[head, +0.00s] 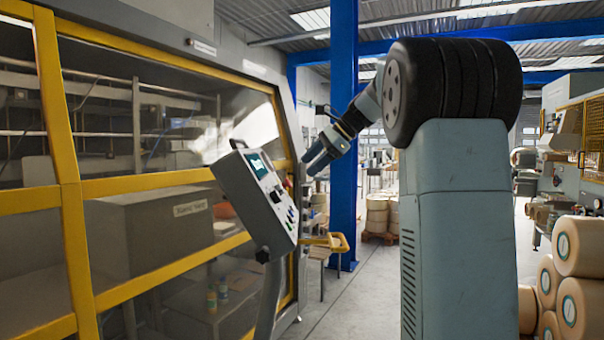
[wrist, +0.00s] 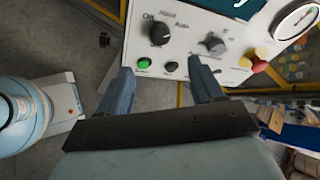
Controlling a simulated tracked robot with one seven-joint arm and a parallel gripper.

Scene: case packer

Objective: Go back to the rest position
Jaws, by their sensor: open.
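My gripper (head: 320,158) is raised on my arm just right of the grey control panel (head: 240,196) in the head view. In the wrist view my gripper (wrist: 162,85) is open and empty, its two fingers pointing at the panel (wrist: 200,25).
A machine with yellow-framed windows (head: 70,190) stands behind the panel on the left. A blue pillar (head: 344,120) rises beyond my gripper. Tan rolls (head: 578,247) are stacked at the right. Grey floor (head: 350,312) is clear between the panel post and my body.

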